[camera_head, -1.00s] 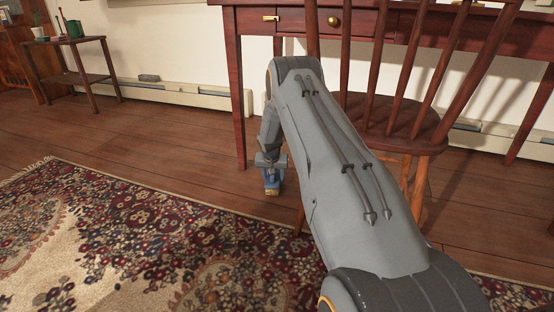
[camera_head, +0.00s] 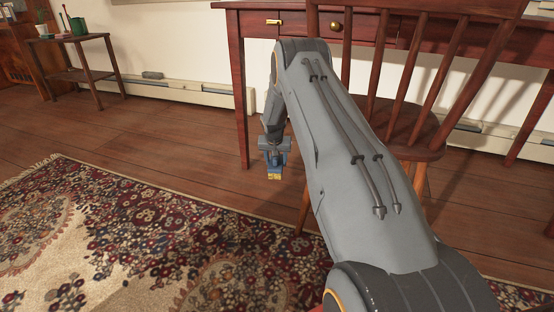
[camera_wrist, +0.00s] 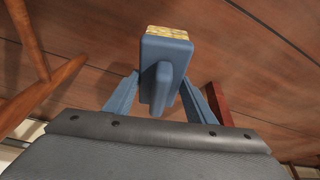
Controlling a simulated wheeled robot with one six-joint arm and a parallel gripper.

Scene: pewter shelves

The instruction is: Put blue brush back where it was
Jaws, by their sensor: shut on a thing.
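The blue brush (camera_wrist: 165,57) is a blue block with a raised blue grip and yellowish bristles at its far end. My gripper (camera_wrist: 160,100) is shut on the brush's grip, with a blue finger on each side in the wrist view. In the head view my gripper (camera_head: 273,160) hangs down in front of the table's left leg. The brush (camera_head: 274,174) is below it there, bristles downward, small in the picture and held above the wooden floor. The place where the brush was before cannot be told from these frames.
A dark red table (camera_head: 240,90) with drawers stands behind my arm. A wooden chair (camera_head: 405,140) is close on the right. A small side table (camera_head: 75,75) with a green can (camera_head: 78,26) stands far left. A patterned rug (camera_head: 130,235) covers the near left floor.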

